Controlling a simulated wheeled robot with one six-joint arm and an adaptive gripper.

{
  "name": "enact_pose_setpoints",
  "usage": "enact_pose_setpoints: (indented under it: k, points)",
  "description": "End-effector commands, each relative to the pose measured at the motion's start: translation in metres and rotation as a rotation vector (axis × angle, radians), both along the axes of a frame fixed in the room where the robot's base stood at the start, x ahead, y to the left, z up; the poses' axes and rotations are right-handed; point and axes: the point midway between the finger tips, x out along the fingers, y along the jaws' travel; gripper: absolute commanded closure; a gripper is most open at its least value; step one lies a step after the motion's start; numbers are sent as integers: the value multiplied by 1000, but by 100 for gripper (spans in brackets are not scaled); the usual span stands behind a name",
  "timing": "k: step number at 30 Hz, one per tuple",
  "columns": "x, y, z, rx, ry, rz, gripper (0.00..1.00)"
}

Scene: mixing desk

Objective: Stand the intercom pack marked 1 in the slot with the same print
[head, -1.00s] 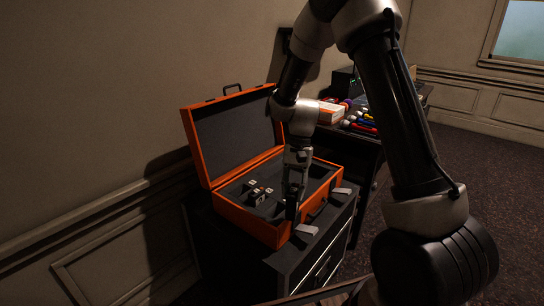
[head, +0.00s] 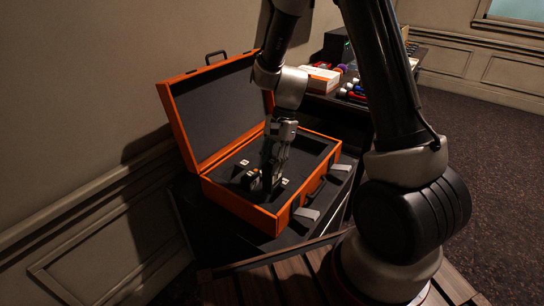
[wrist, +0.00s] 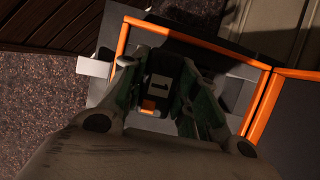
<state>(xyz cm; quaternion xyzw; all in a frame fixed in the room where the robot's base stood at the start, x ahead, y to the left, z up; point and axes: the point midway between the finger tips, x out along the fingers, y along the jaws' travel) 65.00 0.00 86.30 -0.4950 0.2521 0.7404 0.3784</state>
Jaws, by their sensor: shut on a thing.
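An open orange case (head: 236,207) with a dark foam inside stands on a dark cabinet. My gripper (head: 262,181) points down into the front left part of its tray. In the wrist view, my gripper (wrist: 158,95) is shut on a dark intercom pack (wrist: 165,66). A white patch with a dark 1, turned sideways, shows between the fingers, with a small orange part below it. Small white-marked blocks (head: 244,163) show around my fingers in the head view; their prints are too small to read. My fingers hide the pack's lower end, so I cannot tell whether it touches a slot.
The raised lid (head: 215,110) stands behind the tray, near the wall. A desk behind holds an orange-white box (head: 318,78) and several coloured items. The tray's right part looks clear.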

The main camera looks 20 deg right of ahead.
Motion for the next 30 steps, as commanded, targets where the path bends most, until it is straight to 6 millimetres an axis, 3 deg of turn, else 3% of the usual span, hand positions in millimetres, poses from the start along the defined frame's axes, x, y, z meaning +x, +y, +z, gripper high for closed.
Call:
enact_pose_setpoints:
  k: [21,30]
  points:
    - [0,0,-64,0,0,1,100]
    - [0,0,-82,0,-1,2,100]
